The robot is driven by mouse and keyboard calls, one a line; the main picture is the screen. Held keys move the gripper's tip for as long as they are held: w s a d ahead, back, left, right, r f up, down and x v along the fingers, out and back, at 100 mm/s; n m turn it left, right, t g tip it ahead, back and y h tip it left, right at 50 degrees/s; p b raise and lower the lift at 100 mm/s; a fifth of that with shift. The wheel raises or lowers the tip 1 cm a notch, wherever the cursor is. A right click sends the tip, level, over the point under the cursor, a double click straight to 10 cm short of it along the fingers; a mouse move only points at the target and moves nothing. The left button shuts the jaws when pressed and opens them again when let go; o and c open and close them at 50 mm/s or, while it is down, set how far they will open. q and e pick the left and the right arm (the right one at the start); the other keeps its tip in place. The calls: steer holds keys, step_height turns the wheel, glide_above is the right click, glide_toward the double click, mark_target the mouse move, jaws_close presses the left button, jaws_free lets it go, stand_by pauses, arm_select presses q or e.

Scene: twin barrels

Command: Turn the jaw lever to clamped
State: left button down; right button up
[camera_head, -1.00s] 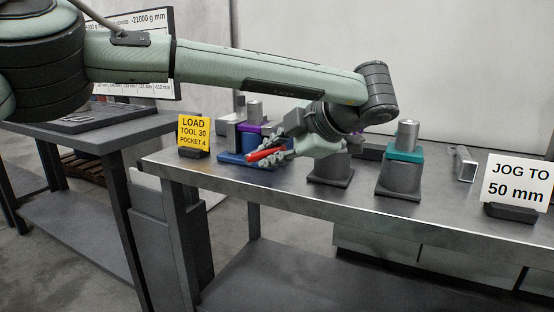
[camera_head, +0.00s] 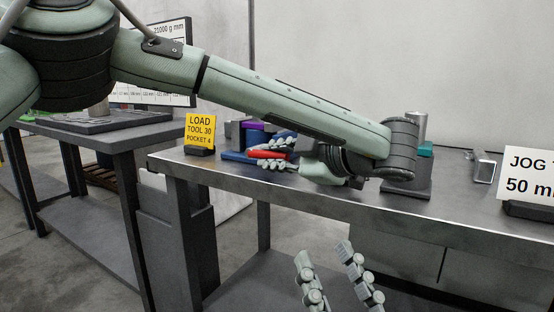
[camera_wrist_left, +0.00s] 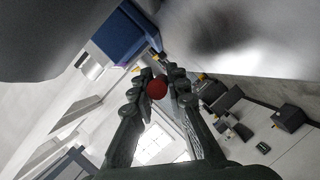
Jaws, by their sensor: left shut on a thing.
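The red jaw lever (camera_head: 268,154) lies nearly level beside a blue base (camera_head: 232,157) on the steel bench. My left gripper (camera_head: 262,153) is shut on the lever, with one finger above it and one below. In the left wrist view the red lever end (camera_wrist_left: 156,89) shows round between the fingertips (camera_wrist_left: 162,76), near the blue block (camera_wrist_left: 122,32). The lever's pivot and clamp marking cannot be made out. My right gripper (camera_head: 323,253) is low in front of the bench, its fingers apart and nothing between them.
A dark stand (camera_head: 408,180) with a teal collar is partly behind my left wrist. A metal bracket (camera_head: 484,167) and a "JOG TO" sign (camera_head: 530,174) stand at right. The bench's front strip is clear.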

stand_by(0.4)
arm_select(q)
steer(key=c, duration=1.5)
jaws_free()
steer(key=v, duration=1.2)
